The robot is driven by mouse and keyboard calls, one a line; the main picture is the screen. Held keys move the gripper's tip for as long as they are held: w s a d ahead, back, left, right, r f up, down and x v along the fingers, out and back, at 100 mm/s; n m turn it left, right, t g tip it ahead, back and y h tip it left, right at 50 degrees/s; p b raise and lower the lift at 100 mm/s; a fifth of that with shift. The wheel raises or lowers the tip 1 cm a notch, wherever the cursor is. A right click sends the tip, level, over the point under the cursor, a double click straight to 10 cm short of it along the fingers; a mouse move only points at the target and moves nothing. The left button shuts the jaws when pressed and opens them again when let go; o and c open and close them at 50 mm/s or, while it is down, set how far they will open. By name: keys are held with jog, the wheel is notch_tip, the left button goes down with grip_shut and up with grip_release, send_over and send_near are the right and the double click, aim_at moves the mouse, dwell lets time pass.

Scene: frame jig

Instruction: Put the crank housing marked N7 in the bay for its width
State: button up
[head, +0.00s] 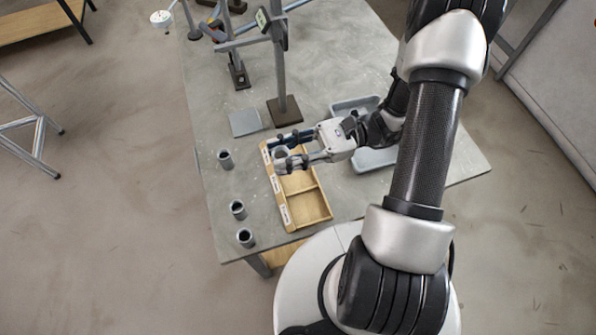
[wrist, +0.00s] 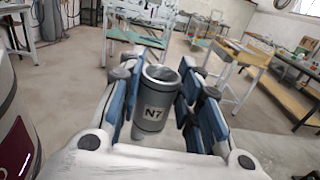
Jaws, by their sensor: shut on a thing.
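My gripper (head: 280,154) is shut on a grey cylindrical crank housing. In the wrist view the housing (wrist: 150,124) stands between the blue finger pads, with its open round top showing and a white N7 label facing the camera. In the head view my gripper is over the far end of a wooden tray (head: 329,206) divided into bays. The middle and near bays look empty; my gripper and the housing cover much of the far bay. White labels sit along the tray's left edge, too small to read. I cannot tell how high the housing is above the tray.
A grey bin (head: 375,158) is right of the tray, partly behind my arm. A tall stand (head: 285,108) and a flat grey plate (head: 245,122) are beyond the tray.

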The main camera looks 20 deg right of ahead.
jog(key=w+d+r+m+t+h+p, duration=0.1)
jog(key=w+d+m+t+p, duration=0.3)
jog(key=t, duration=0.3)
jog(key=f+b, duration=0.2)
jog(key=f, duration=0.4)
jog(key=d+f+b, duration=0.1)
jog(key=f+b, duration=0.1)
jog(key=f, duration=0.5)
jog(key=w+f+b, duration=0.1)
jog(key=f+b, duration=0.1)
jog(key=f, duration=0.5)
jog(key=shift+d, duration=0.2)
jog(key=shift+f, duration=0.1)
jog(key=o, duration=1.2)
